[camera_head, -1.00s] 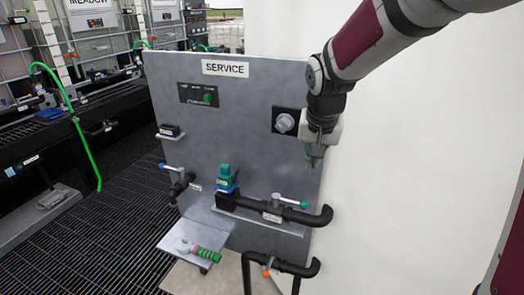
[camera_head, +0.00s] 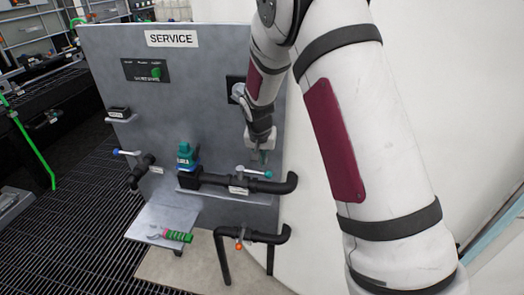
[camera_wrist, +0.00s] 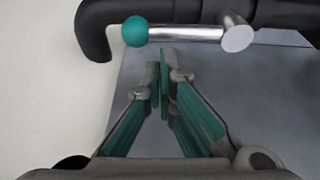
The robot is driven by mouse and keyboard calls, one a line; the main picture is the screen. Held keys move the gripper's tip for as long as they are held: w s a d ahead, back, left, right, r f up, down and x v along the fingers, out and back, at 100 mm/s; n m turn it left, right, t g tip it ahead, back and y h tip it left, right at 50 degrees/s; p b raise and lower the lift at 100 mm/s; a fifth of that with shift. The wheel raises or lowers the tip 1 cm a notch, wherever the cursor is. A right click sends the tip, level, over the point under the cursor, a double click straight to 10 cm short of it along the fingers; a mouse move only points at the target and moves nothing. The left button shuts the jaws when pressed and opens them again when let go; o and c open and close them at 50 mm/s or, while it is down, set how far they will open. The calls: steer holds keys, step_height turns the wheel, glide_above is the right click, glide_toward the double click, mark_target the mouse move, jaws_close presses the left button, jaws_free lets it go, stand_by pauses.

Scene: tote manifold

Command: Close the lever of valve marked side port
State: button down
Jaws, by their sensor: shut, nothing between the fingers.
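The panel marked SERVICE (camera_head: 215,80) carries several pipe valves; their small labels are too small to read, so I cannot tell which is side port. One valve has a silver lever with a teal ball end (camera_head: 266,175) on a black pipe at the right. This lever lies across the top of the wrist view (camera_wrist: 185,33), parallel to the pipe. My gripper (camera_head: 262,156) is just above it in the head view. In the wrist view its fingers (camera_wrist: 163,58) are shut and empty, tips close to the lever; contact cannot be told.
A blue-ended lever (camera_head: 128,152) is at the left and an orange-ended one (camera_head: 239,245) on the low pipe. A teal-topped device (camera_head: 186,156) stands left of the teal lever. A shelf (camera_head: 160,218) holds a red-and-green tool (camera_head: 178,236). A white wall is on the right.

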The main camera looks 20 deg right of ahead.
mark_target(262, 172)
steer(key=shift+x, duration=1.2)
steer(key=shift+s+a+m, duration=0.15)
steer(key=shift+s+m, duration=0.35)
steer(key=shift+m, duration=0.2)
steer(key=s+m, duration=0.1)
steer(key=s+a+m+g+h, duration=0.1)
steer(key=m, duration=0.1)
steer(key=shift+p, duration=0.35)
steer(key=s+a+m+g, duration=0.3)
steer(key=a+m, duration=0.4)
steer(key=m, duration=0.5)
steer(key=shift+a+g+b, duration=0.2)
steer(key=shift+g+b, duration=0.1)
steer(key=shift+b, duration=0.15)
steer(key=shift+s+a, duration=0.1)
steer(key=shift+s, duration=0.05)
